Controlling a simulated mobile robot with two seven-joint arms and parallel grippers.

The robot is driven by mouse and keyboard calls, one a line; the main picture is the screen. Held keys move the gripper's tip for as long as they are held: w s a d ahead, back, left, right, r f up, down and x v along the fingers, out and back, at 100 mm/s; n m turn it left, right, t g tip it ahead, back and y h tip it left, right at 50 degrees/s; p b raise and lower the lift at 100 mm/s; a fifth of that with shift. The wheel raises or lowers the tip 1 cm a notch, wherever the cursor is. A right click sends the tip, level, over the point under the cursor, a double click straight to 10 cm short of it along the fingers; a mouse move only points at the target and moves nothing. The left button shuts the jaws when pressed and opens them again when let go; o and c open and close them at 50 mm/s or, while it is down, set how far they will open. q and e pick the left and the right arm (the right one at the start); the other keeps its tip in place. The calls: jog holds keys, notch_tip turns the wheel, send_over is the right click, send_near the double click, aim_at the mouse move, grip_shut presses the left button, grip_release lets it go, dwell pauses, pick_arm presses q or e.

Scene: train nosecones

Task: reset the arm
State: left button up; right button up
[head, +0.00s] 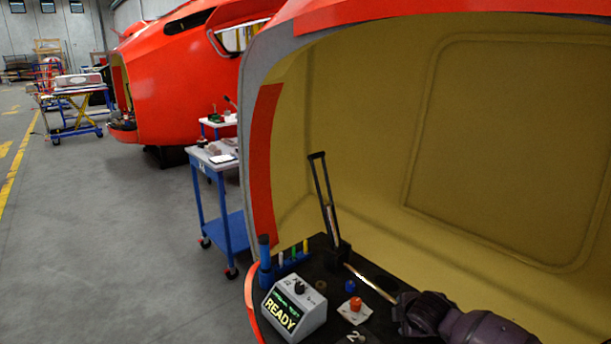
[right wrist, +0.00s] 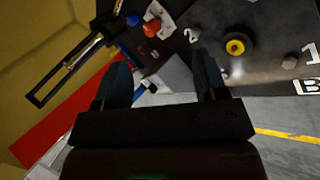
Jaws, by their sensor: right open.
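My right arm comes in from the lower right of the head view, with its dark gripper (head: 418,312) over the black work surface (head: 385,325) inside the nosecone. In the right wrist view its two fingers stand apart with nothing held between them (right wrist: 162,78). Past the fingers I see the black surface and its small parts. A copper-coloured rod (head: 370,283) lies close to the gripper in the head view; I cannot tell whether they touch. My left gripper is not in view.
A grey box reading READY (head: 294,308), a red button (head: 355,303), a blue knob (head: 350,286) and an upright black handle frame (head: 325,205) stand on the surface. The yellow nosecone wall (head: 370,130) encloses it. A blue trolley (head: 228,225) stands outside; floor left is open.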

jog(key=s+a+r+m+t+y, duration=0.3)
jog(key=s+a+m+t+y, duration=0.2)
jog(key=s+a+m, duration=0.35)
jog(key=s+d+f+m+h, duration=0.2)
jog(key=s+d+f+m, duration=0.2)
jog(key=s, duration=0.8)
jog(key=s+d+f+m+g+h, duration=0.1)
jog(key=s+d+f+m+h, duration=0.2)
jog(key=s, duration=1)
jog(key=d+f+m, duration=0.1)
jog(key=d+f, duration=0.2)
jog(key=shift+d, duration=0.4)
jog(key=shift+c, duration=0.5)
